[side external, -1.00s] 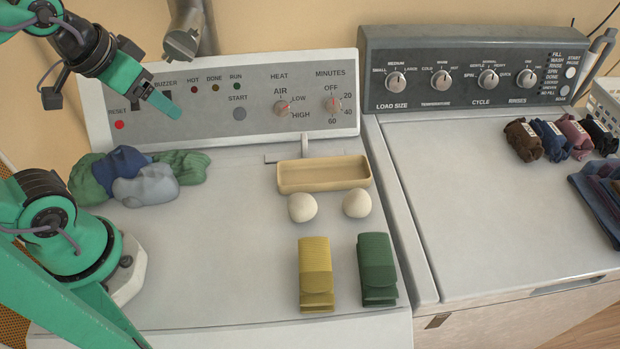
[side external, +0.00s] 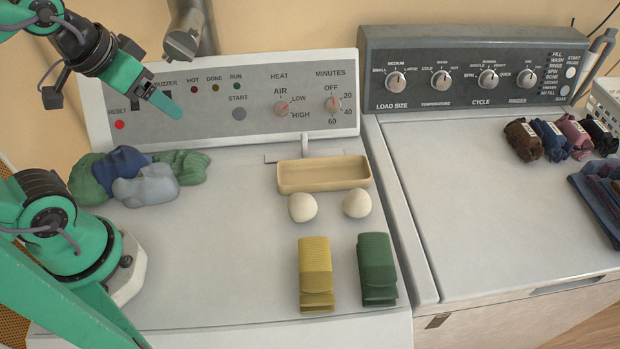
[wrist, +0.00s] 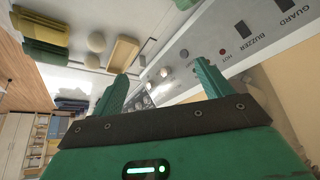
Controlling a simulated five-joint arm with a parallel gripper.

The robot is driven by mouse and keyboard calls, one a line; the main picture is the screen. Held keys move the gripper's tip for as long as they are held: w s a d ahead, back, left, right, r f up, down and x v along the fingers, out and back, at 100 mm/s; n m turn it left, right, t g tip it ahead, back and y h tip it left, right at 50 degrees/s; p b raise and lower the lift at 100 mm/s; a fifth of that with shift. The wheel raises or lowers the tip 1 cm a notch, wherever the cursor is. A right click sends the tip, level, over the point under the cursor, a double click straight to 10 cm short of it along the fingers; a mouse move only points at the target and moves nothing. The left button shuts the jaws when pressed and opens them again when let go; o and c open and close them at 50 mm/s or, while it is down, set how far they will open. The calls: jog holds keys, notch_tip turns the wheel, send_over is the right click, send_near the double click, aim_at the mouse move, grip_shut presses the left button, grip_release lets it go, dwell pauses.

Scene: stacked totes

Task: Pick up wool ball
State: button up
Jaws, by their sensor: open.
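Two cream wool balls, a left one (side external: 302,207) and a right one (side external: 357,203), sit apart on the white machine top in front of a tan tray. In the wrist view they show small near the top, one (wrist: 97,41) and another (wrist: 92,60). My gripper (side external: 166,103) is raised at the upper left, in front of the control panel, well away from the balls. In the wrist view my gripper (wrist: 160,80) has its two green fingers spread, with nothing held between them.
The tan tray (side external: 324,187) stands behind the balls. A yellow folded cloth (side external: 315,270) and a green one (side external: 376,268) lie in front. Crumpled cloths (side external: 145,184) lie at left. The control panel (side external: 250,122) rises behind. The left-middle top is clear.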

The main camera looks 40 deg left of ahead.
jog(key=w+d+n, duration=0.2)
jog(key=w+d, duration=0.3)
jog(key=w, duration=0.2)
jog(key=n+g+h, duration=0.1)
jog(key=n+g, duration=0.3)
jog(key=n, duration=0.1)
send_over(355, 194)
jog(key=s+a, duration=0.1)
jog(key=s, duration=0.1)
jog(key=f, duration=1.5)
jog(key=shift+w+a, duration=0.1)
jog(key=shift+w, duration=0.15)
jog(key=shift+d+f, duration=0.3)
jog(key=shift+w+d+f, duration=0.1)
jog(key=shift+w+f, duration=0.05)
jog(key=shift+f, duration=0.5)
jog(key=shift+w+f, duration=0.15)
jog(key=shift+f, duration=0.45)
jog(key=shift+w+d+f, duration=0.1)
jog(key=shift+w+f, duration=0.1)
jog(key=shift+f, duration=0.65)
jog(key=shift+w+d+f, duration=0.1)
jog(key=shift+w+f, duration=0.1)
jog(key=shift+f, duration=0.6)
jog(key=shift+w+d+f, duration=0.1)
jog(key=shift+w+f, duration=0.1)
jog(key=shift+f, duration=0.65)
